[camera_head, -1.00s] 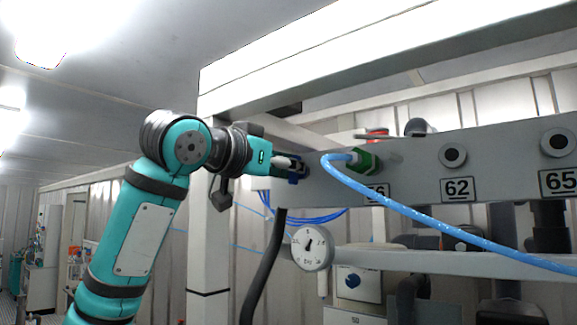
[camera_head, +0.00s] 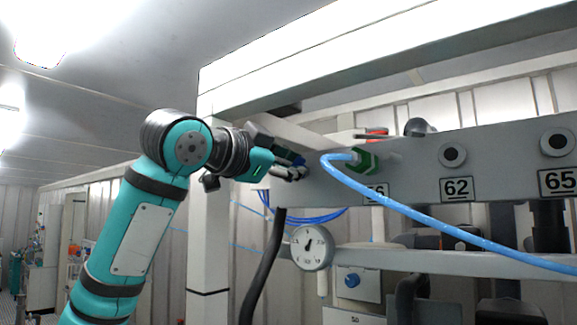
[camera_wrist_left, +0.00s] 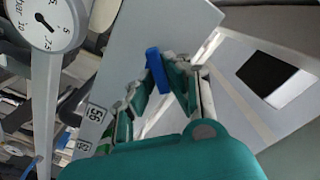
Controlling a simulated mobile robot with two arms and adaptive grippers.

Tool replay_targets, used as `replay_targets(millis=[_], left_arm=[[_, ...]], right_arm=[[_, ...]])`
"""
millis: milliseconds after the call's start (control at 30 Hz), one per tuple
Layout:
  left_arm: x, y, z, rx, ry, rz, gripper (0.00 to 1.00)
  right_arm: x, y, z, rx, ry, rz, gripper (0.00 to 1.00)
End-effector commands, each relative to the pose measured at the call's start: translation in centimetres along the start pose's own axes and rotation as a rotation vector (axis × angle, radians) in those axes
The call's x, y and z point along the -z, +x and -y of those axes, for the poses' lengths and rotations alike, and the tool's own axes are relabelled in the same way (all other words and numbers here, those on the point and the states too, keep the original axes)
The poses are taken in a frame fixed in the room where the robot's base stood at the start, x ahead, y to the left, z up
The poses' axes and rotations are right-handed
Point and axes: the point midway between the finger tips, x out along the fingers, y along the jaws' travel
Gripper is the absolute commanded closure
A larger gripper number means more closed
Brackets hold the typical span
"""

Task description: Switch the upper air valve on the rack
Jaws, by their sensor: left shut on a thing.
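The upper air valve has a blue handle (camera_wrist_left: 157,71) at the end of the grey rack panel (camera_wrist_left: 140,42). The fingers partly hide the handle and the valve body. My right gripper is in neither view.
A round pressure gauge (camera_head: 312,247) hangs below the panel. A blue hose (camera_head: 420,217) runs from a green fitting (camera_head: 366,161) across the panel's front. A black hose (camera_head: 263,268) hangs beside a white post (camera_head: 208,250). A white beam (camera_head: 330,75) passes above.

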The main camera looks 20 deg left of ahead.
Motion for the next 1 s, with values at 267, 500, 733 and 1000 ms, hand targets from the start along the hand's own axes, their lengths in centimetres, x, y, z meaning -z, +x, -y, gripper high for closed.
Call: replay_targets(millis=[267, 500, 733, 1000], left_arm=[[0.08, -0.07, -0.02, 0.004, 0.263, -0.002, 1.0], [0.03, -0.05, -0.16, 0.004, 0.485, -0.001, 1.0], [-0.02, -0.05, -0.24, 0.004, 0.66, -0.002, 1.0], [-0.06, -0.03, -0.32, 0.003, 0.791, -0.002, 1.0]], right_arm=[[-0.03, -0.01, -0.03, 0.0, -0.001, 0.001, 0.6], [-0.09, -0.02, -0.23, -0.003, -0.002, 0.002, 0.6], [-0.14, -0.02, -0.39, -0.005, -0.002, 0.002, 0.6], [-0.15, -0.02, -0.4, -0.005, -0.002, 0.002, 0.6]])
